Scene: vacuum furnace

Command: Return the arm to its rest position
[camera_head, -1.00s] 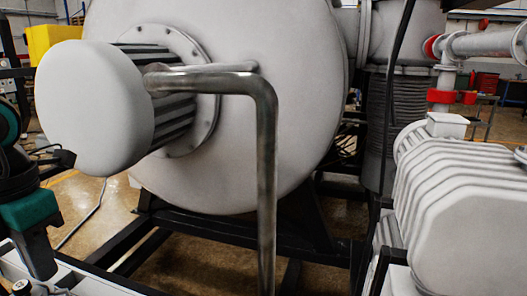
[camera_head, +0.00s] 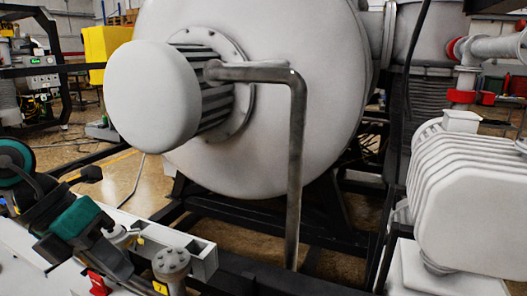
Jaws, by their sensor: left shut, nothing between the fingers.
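My left arm, dark with teal joint covers, comes in at the lower left. The vacuum furnace (camera_head: 310,110) is a big pale rounded vessel in the middle. A white rounded motor cover (camera_head: 150,98) sticks out of its front. My right arm and gripper are not in view.
A bent metal pipe (camera_head: 296,170) drops in front of the furnace. A ribbed white pump (camera_head: 470,205) stands at right. A pale rail with a grey fitting (camera_head: 172,263) lies at lower left. A yellow box (camera_head: 107,45) is behind. Some floor shows between black frame bars.

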